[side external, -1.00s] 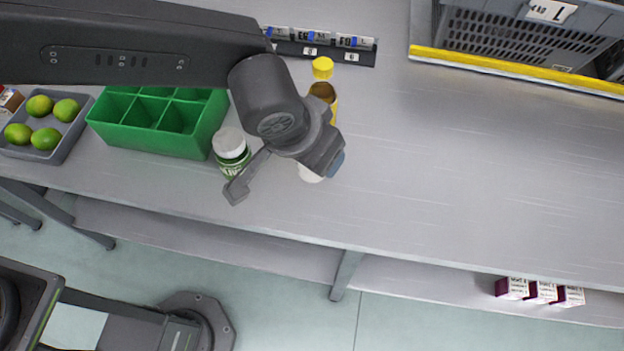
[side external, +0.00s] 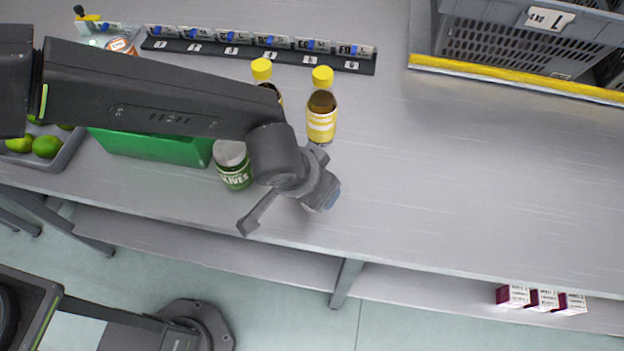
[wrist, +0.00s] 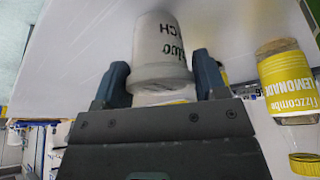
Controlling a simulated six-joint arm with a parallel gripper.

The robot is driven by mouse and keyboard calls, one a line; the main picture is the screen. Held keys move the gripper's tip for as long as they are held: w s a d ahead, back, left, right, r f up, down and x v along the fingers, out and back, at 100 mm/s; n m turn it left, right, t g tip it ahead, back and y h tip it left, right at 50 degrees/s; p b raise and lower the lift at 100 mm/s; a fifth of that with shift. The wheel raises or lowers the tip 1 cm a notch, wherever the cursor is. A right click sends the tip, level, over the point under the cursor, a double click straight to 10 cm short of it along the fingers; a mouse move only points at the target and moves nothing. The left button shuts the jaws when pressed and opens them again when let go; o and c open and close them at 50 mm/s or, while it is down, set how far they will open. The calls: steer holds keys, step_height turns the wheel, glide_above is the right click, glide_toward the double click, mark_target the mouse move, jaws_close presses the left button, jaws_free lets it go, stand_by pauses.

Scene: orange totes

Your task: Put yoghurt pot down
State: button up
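The yoghurt pot (wrist: 160,45) is white with dark lettering and shows in the wrist view between the two fingers of my gripper (wrist: 162,78). The fingers touch its sides near the rim, so my gripper looks shut on it. In the side view my gripper (side external: 322,196) is over the front part of the bench, right of the olives jar (side external: 235,172). The pot is hidden behind my gripper there. I cannot tell whether the pot touches the bench.
Two yellow-capped bottles (side external: 322,118) stand behind my gripper; a lemonade bottle (wrist: 288,82) fills the wrist view's right. A green divided crate (side external: 150,147) and a lime tray (side external: 70,152) are left. A labelled rail (side external: 260,52) and grey tote (side external: 500,58) are behind. The bench's right is clear.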

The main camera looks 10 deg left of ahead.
steer(key=o, duration=0.5)
steer(key=shift+c, duration=0.2)
steer(key=v, duration=1.2)
steer(key=shift+r, duration=0.15)
steer(key=shift+a, duration=0.1)
steer(key=w+a+r+n, duration=0.1)
steer(key=a+r, duration=0.4)
steer(key=a, duration=0.6)
steer(key=w+a+r+n, duration=0.15)
steer(key=a+r, duration=0.35)
steer(key=a, duration=0.6)
steer(key=s+a+n+t+y, duration=0.1)
steer(key=s+a+n+y, duration=0.1)
steer(key=s+a, duration=0.9)
steer(key=a+f+n, duration=0.1)
steer(key=a, duration=0.3)
steer(key=shift+t, duration=0.3)
